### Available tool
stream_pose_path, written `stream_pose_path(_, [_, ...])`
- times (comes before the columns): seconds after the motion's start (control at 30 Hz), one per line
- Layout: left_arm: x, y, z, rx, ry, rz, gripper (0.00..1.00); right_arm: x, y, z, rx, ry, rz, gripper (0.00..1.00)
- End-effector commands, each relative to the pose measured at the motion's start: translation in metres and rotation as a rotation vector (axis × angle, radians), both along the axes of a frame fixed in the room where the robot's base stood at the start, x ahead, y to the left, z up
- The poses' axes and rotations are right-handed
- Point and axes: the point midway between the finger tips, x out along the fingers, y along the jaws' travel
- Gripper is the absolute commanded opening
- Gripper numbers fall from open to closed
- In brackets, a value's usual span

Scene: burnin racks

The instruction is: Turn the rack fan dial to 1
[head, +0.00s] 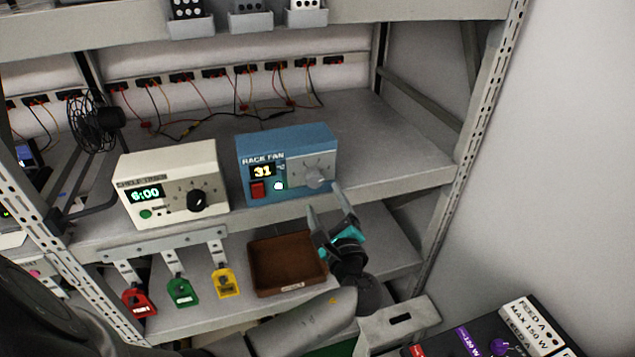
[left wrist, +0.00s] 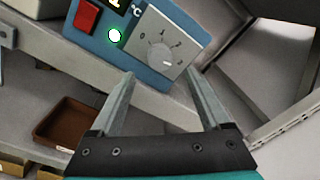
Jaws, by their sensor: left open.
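The blue rack fan box (head: 290,140) stands on the middle shelf. Its display reads 31, with a red switch and a lit green lamp below. Its round grey dial (head: 316,177) sits on a silver scale plate at the right of its face. In the left wrist view the dial (left wrist: 158,48) shows ahead, with a pale mark at its lower right; I cannot tell which number it is set to. My left gripper (head: 325,198) is open and empty, just in front of and below the dial. Its fingers (left wrist: 159,74) are apart and not around the dial. My right gripper is not in view.
A cream timer box (head: 170,165) reading 6:00 stands left of the fan box. Red, green and yellow tags (head: 180,291) hang from the shelf edge. A brown tray (head: 287,291) sits on the lower shelf. The shelf right of the fan box is clear up to the rack post (head: 470,140).

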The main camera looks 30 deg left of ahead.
Motion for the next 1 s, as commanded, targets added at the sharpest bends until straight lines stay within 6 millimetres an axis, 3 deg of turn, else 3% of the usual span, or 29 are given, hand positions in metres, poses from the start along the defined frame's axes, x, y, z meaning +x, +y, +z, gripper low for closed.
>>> stream_pose_path(0.1, [0.018,0.019,0.002,0.002,-0.001,0.002,0.8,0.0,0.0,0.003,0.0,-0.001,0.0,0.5])
stream_pose_path(0.3, [0.037,0.038,0.0,0.0,0.001,0.001,0.8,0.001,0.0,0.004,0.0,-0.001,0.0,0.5])
stream_pose_path(0.77, [0.044,0.047,-0.001,-0.003,0.001,0.0,0.8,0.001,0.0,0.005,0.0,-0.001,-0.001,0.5])
stream_pose_path(1.0, [0.044,0.047,-0.001,-0.002,0.002,0.0,0.55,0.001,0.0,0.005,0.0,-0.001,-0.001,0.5])
